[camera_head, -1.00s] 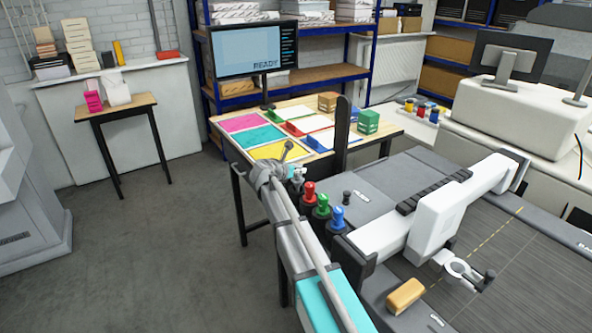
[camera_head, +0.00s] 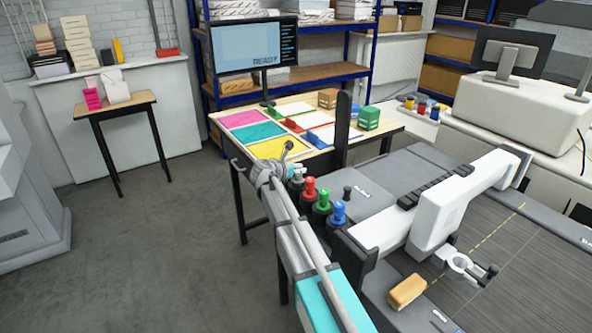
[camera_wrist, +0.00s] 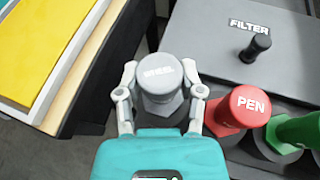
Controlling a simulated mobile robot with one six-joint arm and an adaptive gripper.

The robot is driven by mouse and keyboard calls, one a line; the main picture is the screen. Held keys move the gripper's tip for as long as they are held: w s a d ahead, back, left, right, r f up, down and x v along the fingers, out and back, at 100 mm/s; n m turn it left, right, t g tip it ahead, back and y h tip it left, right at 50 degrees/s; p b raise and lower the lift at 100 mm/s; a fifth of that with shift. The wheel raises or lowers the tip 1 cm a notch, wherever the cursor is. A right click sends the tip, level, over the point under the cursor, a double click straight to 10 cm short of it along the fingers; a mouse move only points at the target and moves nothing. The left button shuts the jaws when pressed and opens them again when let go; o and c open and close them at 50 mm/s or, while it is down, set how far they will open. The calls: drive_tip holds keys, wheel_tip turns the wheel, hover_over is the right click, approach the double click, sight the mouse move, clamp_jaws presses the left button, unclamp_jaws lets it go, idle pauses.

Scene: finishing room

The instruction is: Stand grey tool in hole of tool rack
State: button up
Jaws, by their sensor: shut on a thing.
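The grey tool (camera_wrist: 168,72) has a round light-grey cap with lettering that seems to read WHEEL. My gripper (camera_wrist: 163,88) is shut on it, one finger on each side of the cap. In the head view the grey tool (camera_head: 297,177) is at the far end of the row, beside the red tool (camera_head: 309,188). The tool rack (camera_head: 322,222) is a row of dark cups along the flatbed table's edge, holding the red, green (camera_head: 322,204) and blue (camera_head: 338,212) tools upright. The grey tool's lower end is hidden, so I cannot tell whether it is in a hole.
The red PEN tool (camera_wrist: 240,110) is close to my right finger. A small black knob (camera_wrist: 257,45) marked FILTER stands on the grey table end. A wooden table (camera_head: 222,133) with coloured sheets lies beyond. The white gantry (camera_head: 435,215) spans the flatbed.

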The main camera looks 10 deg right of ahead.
drive_tip(key=shift+f+b, duration=0.4)
drive_tip(key=shift+f, duration=0.1)
drive_tip(key=o, duration=1.2)
drive_tip(key=shift+o, duration=0.2)
drive_tip(key=shift+w+r, duration=0.1)
